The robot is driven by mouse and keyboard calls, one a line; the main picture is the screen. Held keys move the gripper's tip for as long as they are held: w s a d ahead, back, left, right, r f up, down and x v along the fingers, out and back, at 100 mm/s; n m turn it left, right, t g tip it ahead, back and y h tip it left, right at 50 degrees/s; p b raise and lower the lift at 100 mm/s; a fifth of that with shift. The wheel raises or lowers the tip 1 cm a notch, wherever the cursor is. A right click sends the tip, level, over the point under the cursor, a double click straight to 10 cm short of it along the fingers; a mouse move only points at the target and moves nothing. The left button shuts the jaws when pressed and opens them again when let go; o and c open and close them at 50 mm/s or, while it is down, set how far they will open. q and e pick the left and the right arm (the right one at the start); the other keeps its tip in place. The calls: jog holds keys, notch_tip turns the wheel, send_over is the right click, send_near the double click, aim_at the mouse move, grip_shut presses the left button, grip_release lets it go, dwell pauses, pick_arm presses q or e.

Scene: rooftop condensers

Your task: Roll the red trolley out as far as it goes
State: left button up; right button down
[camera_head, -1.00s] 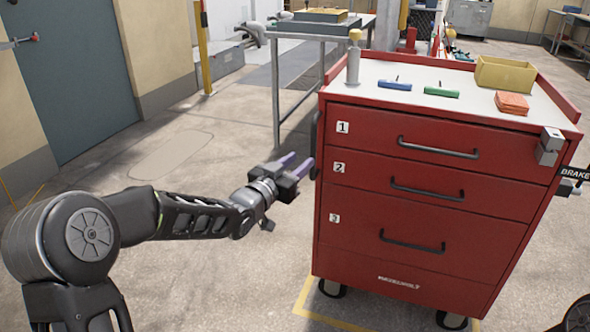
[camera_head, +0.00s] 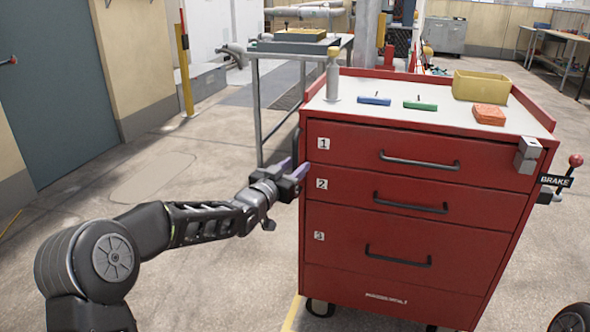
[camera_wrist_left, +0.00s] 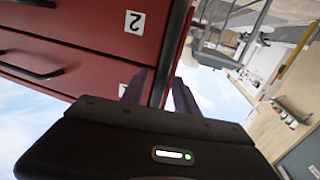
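The red trolley (camera_head: 340,240) stands upright in the head view, with drawers numbered 1, 2 and 3 and black drawer handles. A brake lever with a red knob (camera_head: 576,160) and a BRAKE label (camera_head: 555,181) is on its right side. A dark bar (camera_head: 297,143) shows at its left side. My left gripper (camera_head: 296,172) is at the left front edge, level with drawer 2. In the left wrist view, its purple-grey fingers (camera_wrist_left: 160,92) are apart near the trolley's corner. I cannot tell whether they touch it. My right gripper is out of view.
On the trolley top are a bottle (camera_head: 333,78), a blue tool (camera_head: 374,100), a green tool (camera_head: 420,105), an orange block (camera_head: 489,115) and a yellow bin (camera_head: 481,86). A metal table (camera_head: 300,45) stands behind left. The floor (camera_head: 150,175) at left is clear.

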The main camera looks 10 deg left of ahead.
pick_arm(q)
jog(key=shift+w+d, duration=0.1)
jog(key=shift+w, duration=0.1)
jog(key=shift+c, duration=0.2)
grip_shut()
dwell(1.2)
